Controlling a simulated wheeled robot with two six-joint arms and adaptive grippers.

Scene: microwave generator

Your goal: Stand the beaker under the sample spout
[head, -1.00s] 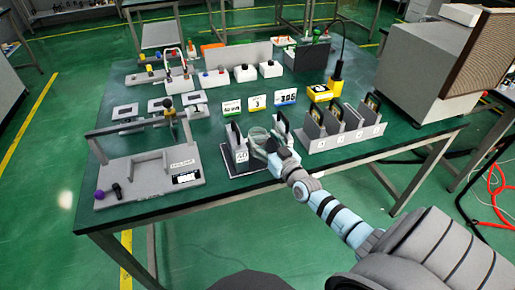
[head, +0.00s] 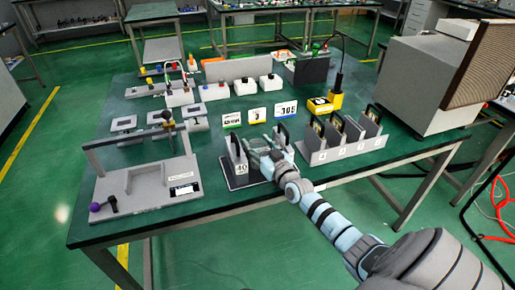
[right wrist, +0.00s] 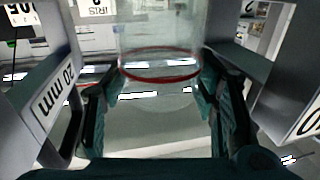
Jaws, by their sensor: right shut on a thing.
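The beaker, clear glass with a red band, shows in the right wrist view (right wrist: 162,50) between the fingers of my right gripper (right wrist: 158,92). The right gripper (head: 270,159) is shut on it. In the head view the beaker (head: 257,146) is small and faint, at the slotted grey holder (head: 240,184) near the table's front edge. I cannot tell whether it touches the holder. A small stand with thin upright pipes and red parts (head: 180,88) stands at the back left; I cannot tell whether it bears the sample spout. My left gripper is not in view.
Grey plates, one marked 20 mm (right wrist: 55,92), flank the gripper closely. A slotted rack (head: 345,150) with upright plates stands to the right. Small signs (head: 258,115) stand behind. A grey fixture with a raised bar (head: 145,190) fills the front left. A large grey box (head: 425,85) stands back right.

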